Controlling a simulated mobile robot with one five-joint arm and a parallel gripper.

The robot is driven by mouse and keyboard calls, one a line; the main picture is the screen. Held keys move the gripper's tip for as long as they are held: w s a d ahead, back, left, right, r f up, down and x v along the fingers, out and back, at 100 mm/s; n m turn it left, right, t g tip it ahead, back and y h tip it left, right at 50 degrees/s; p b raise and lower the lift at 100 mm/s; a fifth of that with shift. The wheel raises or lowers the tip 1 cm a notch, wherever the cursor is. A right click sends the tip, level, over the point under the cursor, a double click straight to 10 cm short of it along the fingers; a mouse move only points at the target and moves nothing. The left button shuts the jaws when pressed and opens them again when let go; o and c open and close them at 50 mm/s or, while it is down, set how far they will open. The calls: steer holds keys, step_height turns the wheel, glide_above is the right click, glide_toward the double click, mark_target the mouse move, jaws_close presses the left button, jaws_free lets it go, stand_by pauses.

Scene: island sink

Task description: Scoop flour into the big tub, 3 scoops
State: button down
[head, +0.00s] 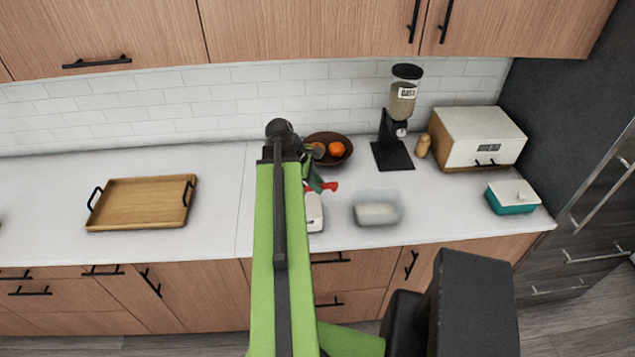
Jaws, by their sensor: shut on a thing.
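My gripper (314,178) is partly hidden behind my green arm, above the counter. It is shut on a red item, likely the scoop (329,186), of which only a small red part shows. A white container (314,213) stands just below it in the picture, half hidden by my arm; its contents cannot be made out. To the right, apart from the gripper, a clear tub (377,209) stands on the counter with something pale low in it. Whether that is flour cannot be told.
A fruit bowl (345,158) sits behind my gripper. A black dispenser (393,150), a wooden shaker (423,145), a bread box (481,137) and a teal box with a white lid (511,200) stand to the right. A wooden tray (140,203) lies left, with clear counter around it.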

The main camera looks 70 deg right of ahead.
mark_target(305, 194)
steer(key=shift+w+f+g+b, duration=0.3)
steer(key=shift+f+g+b, duration=0.15)
steer(key=shift+f+b, duration=0.55)
steer(key=shift+w+f+g+b, duration=0.35)
steer(key=shift+f+b, duration=0.4)
steer(key=shift+b, duration=0.5)
steer(key=shift+w+f+g+b, duration=0.2)
steer(key=shift+f+g+b, duration=0.3)
steer(key=shift+f+b, duration=0.5)
steer(key=shift+w+f+b, duration=0.4)
steer(key=shift+f+b, duration=0.45)
steer(key=shift+b, duration=0.3)
step_height(305, 194, up, 9)
steer(key=p, duration=0.8)
steer(key=shift+f+p, duration=0.2)
steer(key=shift+p, duration=0.1)
